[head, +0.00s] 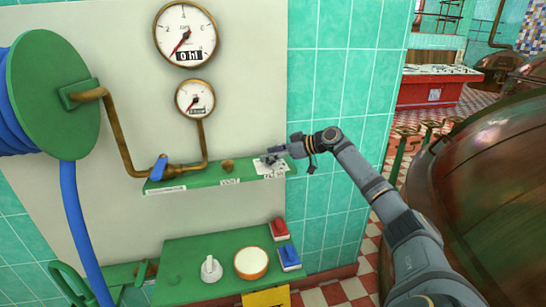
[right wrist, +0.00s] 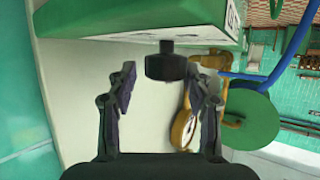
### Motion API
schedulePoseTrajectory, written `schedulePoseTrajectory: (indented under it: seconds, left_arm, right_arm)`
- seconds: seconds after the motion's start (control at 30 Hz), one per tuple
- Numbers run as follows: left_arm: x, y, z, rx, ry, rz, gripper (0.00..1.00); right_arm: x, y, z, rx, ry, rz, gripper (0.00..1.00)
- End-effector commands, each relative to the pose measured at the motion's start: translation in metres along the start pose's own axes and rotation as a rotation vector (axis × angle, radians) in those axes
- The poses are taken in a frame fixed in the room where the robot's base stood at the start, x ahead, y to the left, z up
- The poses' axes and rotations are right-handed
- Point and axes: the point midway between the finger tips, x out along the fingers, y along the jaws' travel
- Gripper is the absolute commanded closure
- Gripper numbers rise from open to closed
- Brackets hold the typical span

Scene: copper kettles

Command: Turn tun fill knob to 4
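A dark knob (right wrist: 166,66) sticks out from the green panel (right wrist: 130,18) in the right wrist view. In the head view, a white dial plate (head: 271,169) lies at the right end of the green shelf (head: 205,181); the knob there is mostly hidden by my gripper. My right gripper (head: 274,154) is at that dial plate, with its arm coming from the lower right. In the right wrist view the fingers (right wrist: 160,76) stand apart, one on each side of the knob, with gaps showing. The knob's setting cannot be read. My left gripper is not in view.
A brass knob (head: 228,165) and a blue-handled valve (head: 159,168) sit left on the shelf. Two gauges (head: 185,34) (head: 195,98) hang above. A lower green panel (head: 193,260) carries a white knob and switches. A copper kettle (head: 490,190) stands at right.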

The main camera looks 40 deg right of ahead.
Motion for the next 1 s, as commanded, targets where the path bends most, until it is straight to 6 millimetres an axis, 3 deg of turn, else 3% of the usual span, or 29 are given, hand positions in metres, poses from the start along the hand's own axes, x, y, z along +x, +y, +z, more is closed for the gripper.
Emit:
schedulePoseTrajectory:
  seconds: [0.37, 0.8, 1.0]
  left_arm:
    - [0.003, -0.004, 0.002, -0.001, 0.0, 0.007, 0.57]
    - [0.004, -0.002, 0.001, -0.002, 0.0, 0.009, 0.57]
    - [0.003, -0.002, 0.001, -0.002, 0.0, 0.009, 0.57]
  right_arm:
    - [0.001, -0.002, 0.0, 0.002, -0.002, -0.007, 0.39]
    - [-0.032, 0.001, -0.079, 0.003, 0.003, -0.005, 0.39]
    - [-0.037, 0.001, -0.091, 0.004, 0.0, -0.006, 0.39]
